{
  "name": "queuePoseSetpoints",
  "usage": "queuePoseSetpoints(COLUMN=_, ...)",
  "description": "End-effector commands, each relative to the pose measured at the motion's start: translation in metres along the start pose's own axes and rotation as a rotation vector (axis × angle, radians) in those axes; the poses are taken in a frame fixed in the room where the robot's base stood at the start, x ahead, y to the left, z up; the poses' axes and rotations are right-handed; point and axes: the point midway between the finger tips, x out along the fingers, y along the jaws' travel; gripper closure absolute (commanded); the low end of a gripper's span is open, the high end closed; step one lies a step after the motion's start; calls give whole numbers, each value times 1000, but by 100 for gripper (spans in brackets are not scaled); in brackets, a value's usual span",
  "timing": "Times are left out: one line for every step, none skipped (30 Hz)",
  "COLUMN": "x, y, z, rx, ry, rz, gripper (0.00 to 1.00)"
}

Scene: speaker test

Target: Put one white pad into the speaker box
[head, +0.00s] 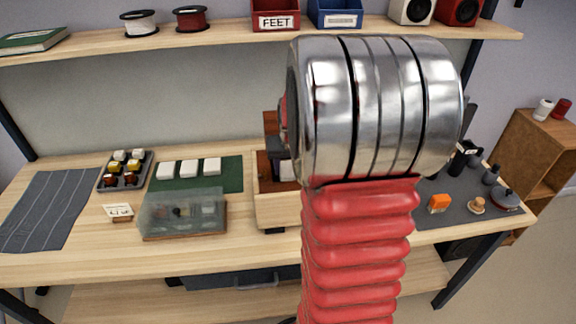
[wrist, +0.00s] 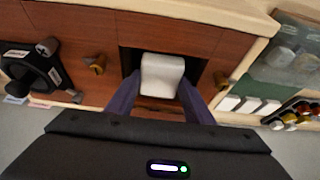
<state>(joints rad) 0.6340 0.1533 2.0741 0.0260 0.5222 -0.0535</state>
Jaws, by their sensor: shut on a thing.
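My gripper (wrist: 160,90) is shut on a white pad (wrist: 162,75), with one dark blue finger on each side of it. The pad is over a dark square opening in the speaker box (wrist: 220,12), which has a light wood rim and red-brown panels. I cannot tell whether the pad touches the box floor. In the head view my arm hides much of the speaker box (head: 278,212) and most of the gripper. Three more white pads (head: 188,168) lie in a row on a green mat (head: 228,181) left of the box; they also show in the wrist view (wrist: 248,104).
A clear-covered case (head: 183,216) stands in front of the green mat. A tray of coloured parts (head: 104,186) and a grey cloth (head: 40,212) lie further left. A black round part (wrist: 25,75) and brass-coloured posts (wrist: 97,65) are near the opening. A dark mat (head: 455,210) holds small items at right.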

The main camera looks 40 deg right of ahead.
Motion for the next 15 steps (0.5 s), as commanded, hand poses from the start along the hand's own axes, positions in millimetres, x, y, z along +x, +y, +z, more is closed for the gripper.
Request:
queuePoseSetpoints(x=0, y=0, z=0, rx=0, ry=0, rz=0, gripper=73)
queuePoseSetpoints(x=0, y=0, z=0, rx=0, ry=0, rz=0, gripper=73)
queuePoseSetpoints(x=0, y=0, z=0, rx=0, ry=0, rz=0, gripper=52)
queuePoseSetpoints(x=0, y=0, z=0, rx=0, ry=0, rz=0, gripper=50)
queuePoseSetpoints(x=0, y=0, z=0, rx=0, ry=0, rz=0, gripper=48)
queuePoseSetpoints(x=0, y=0, z=0, rx=1, ry=0, rz=0, gripper=45)
queuePoseSetpoints(x=0, y=0, z=0, rx=1, ry=0, rz=0, gripper=43)
queuePoseSetpoints(x=0, y=0, z=0, rx=1, ry=0, rz=0, gripper=41)
queuePoseSetpoints(x=0, y=0, z=0, rx=1, ry=0, rz=0, gripper=38)
queuePoseSetpoints(x=0, y=0, z=0, rx=1, ry=0, rz=0, gripper=36)
queuePoseSetpoints(x=0, y=0, z=0, rx=1, ry=0, rz=0, gripper=34)
queuePoseSetpoints(x=0, y=0, z=0, rx=1, ry=0, rz=0, gripper=31)
queuePoseSetpoints(x=0, y=0, z=0, rx=1, ry=0, rz=0, gripper=31)
queuePoseSetpoints(x=0, y=0, z=0, rx=1, ry=0, rz=0, gripper=31)
queuePoseSetpoints(x=0, y=0, z=0, rx=1, ry=0, rz=0, gripper=31)
